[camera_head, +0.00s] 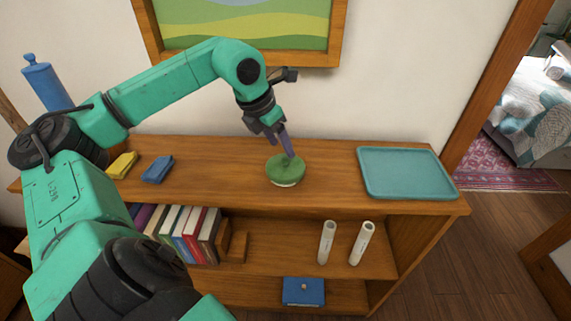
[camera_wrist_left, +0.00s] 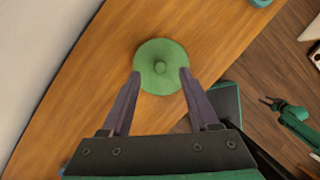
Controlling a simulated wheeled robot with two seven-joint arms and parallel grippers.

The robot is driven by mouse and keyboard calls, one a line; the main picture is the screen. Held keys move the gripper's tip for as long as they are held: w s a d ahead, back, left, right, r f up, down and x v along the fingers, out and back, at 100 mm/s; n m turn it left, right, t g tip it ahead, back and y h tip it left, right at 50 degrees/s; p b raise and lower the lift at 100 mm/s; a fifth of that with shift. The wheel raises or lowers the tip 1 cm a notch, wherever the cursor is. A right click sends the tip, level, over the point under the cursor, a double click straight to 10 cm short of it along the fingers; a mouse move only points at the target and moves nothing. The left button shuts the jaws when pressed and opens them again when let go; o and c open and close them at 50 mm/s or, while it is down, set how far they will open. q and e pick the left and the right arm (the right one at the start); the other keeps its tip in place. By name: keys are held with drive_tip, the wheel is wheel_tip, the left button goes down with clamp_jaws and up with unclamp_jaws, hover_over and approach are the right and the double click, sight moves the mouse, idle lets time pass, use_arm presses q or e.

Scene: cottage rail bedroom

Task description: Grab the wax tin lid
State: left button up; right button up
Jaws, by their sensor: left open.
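The wax tin lid (camera_head: 286,166) is a round green disc on top of a pale tin (camera_head: 286,184) on the wooden shelf top. In the left wrist view the lid (camera_wrist_left: 161,56) shows a small round knob at its middle. My left gripper (camera_head: 286,146) is open above the lid, its purple fingers pointing down. In the left wrist view the fingertips of my left gripper (camera_wrist_left: 160,74) stand either side of the lid's near part, with the knob a little beyond them. I cannot tell whether the fingers touch the lid. My right gripper is not clearly in view in the head view.
A teal tray (camera_head: 407,173) lies to the right on the wooden shelf top (camera_head: 225,180). A yellow cloth-like block (camera_head: 122,165) and a blue one (camera_head: 157,169) lie to the left. Books, two white tubes (camera_head: 327,242) and a blue box (camera_head: 303,292) are on lower shelves. A picture frame hangs behind.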

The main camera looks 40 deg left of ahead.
sight(285, 159)
use_arm(q)
drive_tip(key=x, duration=0.2)
drive_tip(key=p+x, duration=0.1)
drive_tip(key=x, duration=0.1)
drive_tip(key=shift+s+f, duration=0.15)
drive_tip(key=shift+s, duration=0.15)
drive_tip(key=shift+w+f, duration=0.2)
drive_tip(key=shift+f, duration=0.25)
clamp_jaws()
drive_tip(key=shift+r, duration=0.15)
